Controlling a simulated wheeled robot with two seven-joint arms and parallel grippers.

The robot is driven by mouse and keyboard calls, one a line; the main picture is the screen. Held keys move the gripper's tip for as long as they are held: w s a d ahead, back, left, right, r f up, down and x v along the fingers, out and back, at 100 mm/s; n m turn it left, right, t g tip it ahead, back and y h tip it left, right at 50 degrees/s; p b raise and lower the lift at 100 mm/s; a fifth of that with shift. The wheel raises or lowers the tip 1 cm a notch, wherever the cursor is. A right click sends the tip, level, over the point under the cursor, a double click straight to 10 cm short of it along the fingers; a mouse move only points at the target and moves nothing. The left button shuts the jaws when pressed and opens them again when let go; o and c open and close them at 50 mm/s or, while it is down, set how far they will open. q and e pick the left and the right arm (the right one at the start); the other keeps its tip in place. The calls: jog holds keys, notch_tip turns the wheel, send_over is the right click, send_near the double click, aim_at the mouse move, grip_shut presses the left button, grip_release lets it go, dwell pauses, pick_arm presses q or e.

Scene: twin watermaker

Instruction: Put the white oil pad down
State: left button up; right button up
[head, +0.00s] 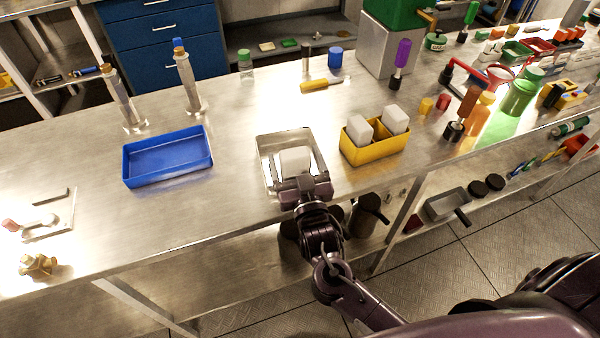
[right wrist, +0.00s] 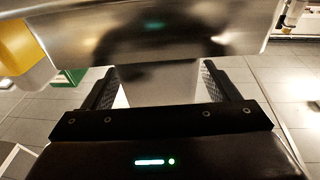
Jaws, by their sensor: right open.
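A white oil pad (head: 295,160) sits at the metal tray (head: 263,150), near the tray's front side. My right gripper (head: 298,183) is at the tray's front edge, right at the pad. In the right wrist view the pad (right wrist: 160,85) stands between the two dark fingers of my right gripper (right wrist: 159,82), which are open. The pad's far end is hidden behind the shiny tray wall (right wrist: 150,30), so I cannot tell how it rests. My left gripper is not in view.
A yellow bin (head: 376,153) with two white blocks (head: 360,130) stands right of the tray. An empty blue tray (head: 168,160) lies to the left. A yellow-handled tool (head: 315,86) lies behind. The steel bench (head: 235,125) is clear between the trays.

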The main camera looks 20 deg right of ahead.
jog(key=s+f+b, duration=0.2)
jog(key=s, duration=0.9)
jog(key=s+d+f+n+g+y, duration=0.1)
jog(key=s+f+g, duration=0.15)
jog(key=f, duration=0.85)
jog(key=s+f+n+g, duration=0.1)
jog(key=f+n+g, duration=0.15)
jog(key=f, duration=0.95)
jog(key=s+d+f+g+y, duration=0.15)
jog(key=f+g, duration=0.25)
jog(key=f, duration=0.7)
jog(key=s+d+f+g, duration=0.2)
jog(key=s+f+g, duration=0.3)
jog(key=s+f, duration=0.5)
jog(key=s+d+f+g+h, duration=0.1)
jog(key=s+d+f+g, duration=0.2)
jog(key=s+f, duration=0.7)
jog(key=s+g, duration=0.1)
jog(key=s, duration=0.5)
jog(key=shift+d+f+g, duration=0.15)
jog(key=shift+f+g, duration=0.2)
jog(key=shift+g, duration=0.05)
